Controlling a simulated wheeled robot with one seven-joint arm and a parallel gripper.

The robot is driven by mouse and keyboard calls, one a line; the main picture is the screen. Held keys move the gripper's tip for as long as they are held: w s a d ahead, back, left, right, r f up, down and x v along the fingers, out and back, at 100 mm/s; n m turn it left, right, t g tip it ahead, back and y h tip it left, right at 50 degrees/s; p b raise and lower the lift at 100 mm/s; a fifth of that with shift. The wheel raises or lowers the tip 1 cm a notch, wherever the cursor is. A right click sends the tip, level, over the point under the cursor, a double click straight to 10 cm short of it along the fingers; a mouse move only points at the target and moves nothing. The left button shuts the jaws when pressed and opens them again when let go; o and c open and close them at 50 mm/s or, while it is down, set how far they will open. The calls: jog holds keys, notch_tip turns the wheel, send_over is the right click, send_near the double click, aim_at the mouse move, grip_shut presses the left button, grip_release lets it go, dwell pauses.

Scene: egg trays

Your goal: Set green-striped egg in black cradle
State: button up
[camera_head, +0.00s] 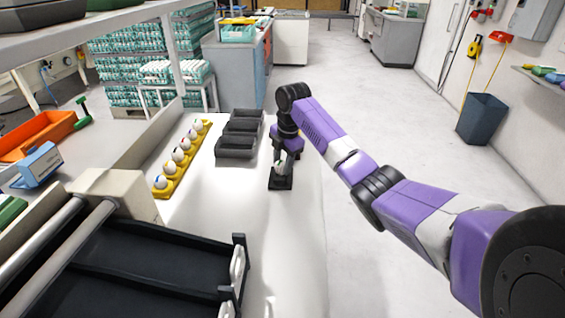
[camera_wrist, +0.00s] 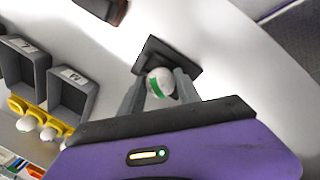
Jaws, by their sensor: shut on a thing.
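The green-striped egg (camera_wrist: 160,83) is white with a green band and sits between the fingers of my gripper (camera_wrist: 158,90) in the wrist view. My gripper is shut on it. The black cradle (camera_wrist: 150,50) is a dark square block right by the egg in the wrist view. In the head view the cradle (camera_head: 281,183) stands on the white table, with my gripper (camera_head: 284,165) directly above it and pointing down. The egg (camera_head: 279,166) shows only in small part there. I cannot tell whether the egg touches the cradle.
A yellow rack (camera_head: 170,180) holds several white eggs with coloured bands, left of the cradle. Dark grey bins (camera_head: 237,147) stand in a row between rack and cradle. Black trays (camera_head: 150,270) lie at the near left. The white table (camera_head: 225,210) is clear in front of the cradle.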

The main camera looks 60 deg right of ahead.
jog(key=shift+f, duration=0.4)
jog(key=o, duration=0.8)
jog(key=shift+r, duration=0.1)
jog(key=r, duration=0.2)
jog(key=s+r, duration=0.1)
jog(key=r, duration=0.4)
jog(key=shift+s+a+r+b, duration=0.15)
jog(key=shift+a+r+b, duration=0.1)
jog(key=shift+b, duration=0.15)
